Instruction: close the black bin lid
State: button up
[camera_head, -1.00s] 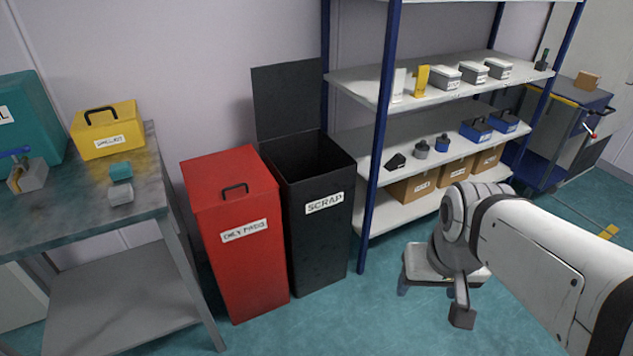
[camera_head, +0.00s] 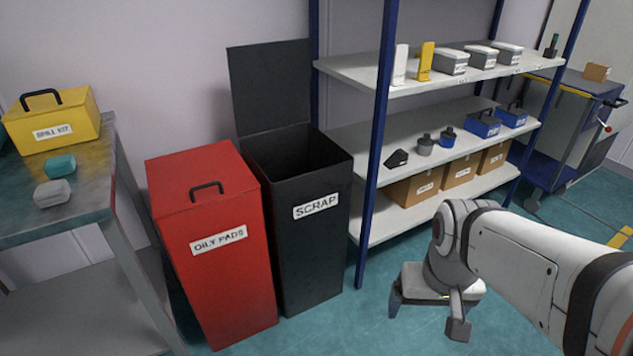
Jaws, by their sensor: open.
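The black bin (camera_head: 312,245), labelled SCRAP, stands against the wall between the red bin and the shelf rack. Its lid (camera_head: 270,85) is hinged up at the back and stands nearly upright, so the dark inside shows. My gripper (camera_head: 427,312) is at the lower right of the head view, pointing down, low in front of the rack. Its fingers are apart, and I see nothing between them. It is to the right of the black bin and not touching it.
The red OILY PADS bin (camera_head: 215,275), lid shut, stands close on the left of the black bin. A blue rack post (camera_head: 375,150) rises close on its right. A metal table (camera_head: 75,215) with a yellow spill kit (camera_head: 52,120) is at left. Floor in front is clear.

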aim_at(270, 82)
jog(key=z, duration=0.05)
jog(key=k, duration=1.15)
jog(key=u, duration=0.65)
jog(key=i, duration=2.4)
jog(key=z, duration=0.55)
jog(key=k, duration=0.8)
jog(key=z, duration=0.15)
jog(key=i, duration=0.75)
